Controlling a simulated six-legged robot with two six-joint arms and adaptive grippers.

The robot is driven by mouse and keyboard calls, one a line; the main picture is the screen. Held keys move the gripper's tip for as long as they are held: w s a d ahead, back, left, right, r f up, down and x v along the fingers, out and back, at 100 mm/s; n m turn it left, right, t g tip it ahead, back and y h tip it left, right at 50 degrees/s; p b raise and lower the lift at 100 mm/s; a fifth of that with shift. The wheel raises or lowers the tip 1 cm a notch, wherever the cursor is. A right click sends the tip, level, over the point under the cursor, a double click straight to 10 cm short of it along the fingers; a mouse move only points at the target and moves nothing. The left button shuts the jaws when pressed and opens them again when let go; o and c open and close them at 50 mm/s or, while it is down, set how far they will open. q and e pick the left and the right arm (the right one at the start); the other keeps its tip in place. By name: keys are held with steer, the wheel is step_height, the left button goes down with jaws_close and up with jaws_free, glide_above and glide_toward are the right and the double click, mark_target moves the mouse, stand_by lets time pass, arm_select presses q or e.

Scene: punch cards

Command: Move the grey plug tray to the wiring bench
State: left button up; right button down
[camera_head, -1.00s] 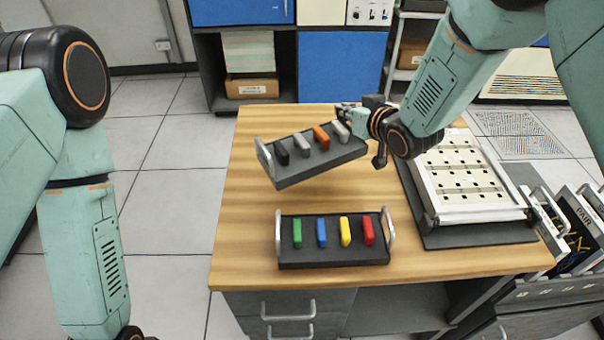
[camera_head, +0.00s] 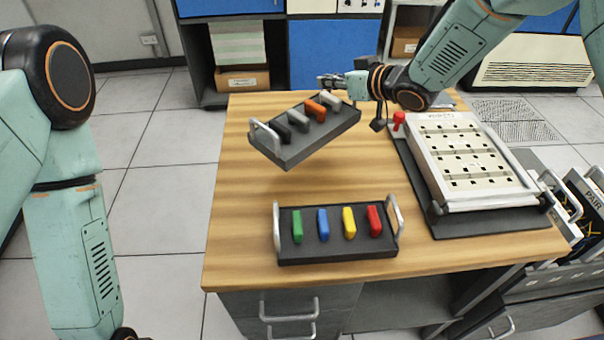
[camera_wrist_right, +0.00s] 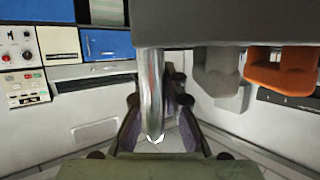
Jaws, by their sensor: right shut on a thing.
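My right gripper (camera_head: 343,84) is shut on the right handle of a dark grey tray (camera_head: 325,144), which hangs tilted above the wooden bench (camera_head: 235,210), its left end lower. The tray carries black, grey, orange and light grey plugs. In the right wrist view, the silver handle (camera_wrist_right: 152,90) stands between the fingers of my right gripper (camera_wrist_right: 160,125); the tray's dark side (camera_wrist_right: 230,22) is above. A second dark tray (camera_head: 310,255) with green, blue, yellow and red plugs lies on the bench front. My left arm shows at the left, but its gripper is out of frame.
A white slotted panel (camera_head: 470,150) on a dark base lies on the bench's right side, with a red piece (camera_head: 399,120) at its corner. Racks (camera_head: 575,215) stand to the right. Cabinets (camera_head: 335,52) stand behind. The bench's left part is bare.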

steer(key=shift+s+a+r+n+g+y, duration=0.15)
steer(key=shift+a+n+g+y, duration=0.15)
steer(key=shift+a+n+y, duration=0.15)
steer(key=shift+a, duration=0.3)
steer(key=shift+f+b, duration=1.05)
steer(key=shift+f, duration=4.15)
steer(key=c, duration=1.9)
jaws_free()
steer(key=shift+f, duration=0.2)
steer(key=o, duration=0.4)
steer(key=shift+o, duration=0.2)
